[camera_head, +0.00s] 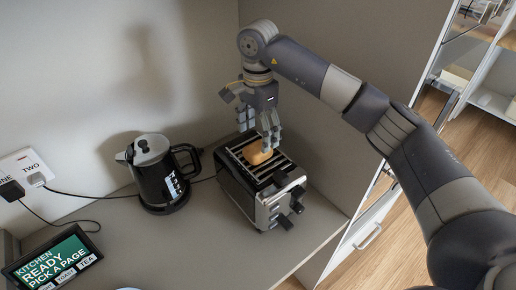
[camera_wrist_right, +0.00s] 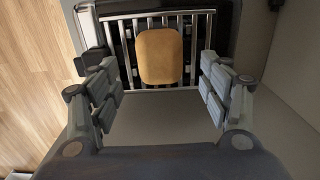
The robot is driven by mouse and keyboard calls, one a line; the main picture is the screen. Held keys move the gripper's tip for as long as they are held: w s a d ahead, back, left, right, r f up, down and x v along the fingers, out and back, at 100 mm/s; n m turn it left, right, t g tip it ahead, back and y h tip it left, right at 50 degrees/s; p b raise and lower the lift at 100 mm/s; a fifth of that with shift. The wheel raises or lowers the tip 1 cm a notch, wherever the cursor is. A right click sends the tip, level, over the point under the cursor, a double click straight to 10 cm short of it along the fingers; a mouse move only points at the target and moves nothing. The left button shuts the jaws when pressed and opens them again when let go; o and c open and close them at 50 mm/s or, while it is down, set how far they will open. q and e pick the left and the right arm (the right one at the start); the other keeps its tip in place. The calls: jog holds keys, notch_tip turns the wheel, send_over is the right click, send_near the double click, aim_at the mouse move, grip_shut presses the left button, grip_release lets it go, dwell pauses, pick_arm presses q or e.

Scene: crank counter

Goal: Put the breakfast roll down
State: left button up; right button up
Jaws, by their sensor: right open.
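The breakfast roll (camera_head: 256,153) is golden brown. It rests on the metal rack on top of the toaster (camera_head: 238,192), near its back end in the head view. In the right wrist view the roll (camera_wrist_right: 159,55) lies across the rack bars (camera_wrist_right: 190,60). My right gripper (camera_head: 258,132) points down over the roll, with its fingers spread. In the right wrist view the gripper's fingers (camera_wrist_right: 160,90) stand apart at left and right, with clear space between each and the roll. Part of the roll is hidden by a finger in the head view. My left gripper is not in view.
A black kettle (camera_head: 157,175) stands left of the toaster on the grey counter (camera_head: 190,250). A tablet (camera_head: 54,262) leans at the front left, below a wall socket (camera_head: 24,174) with two cords. Walls close in behind; free counter lies in front of the kettle.

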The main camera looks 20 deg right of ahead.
aim_at(258, 147)
notch_tip(258, 147, up, 6)
jog(key=b, duration=0.1)
jog(key=shift+r, duration=0.25)
dwell(0.4)
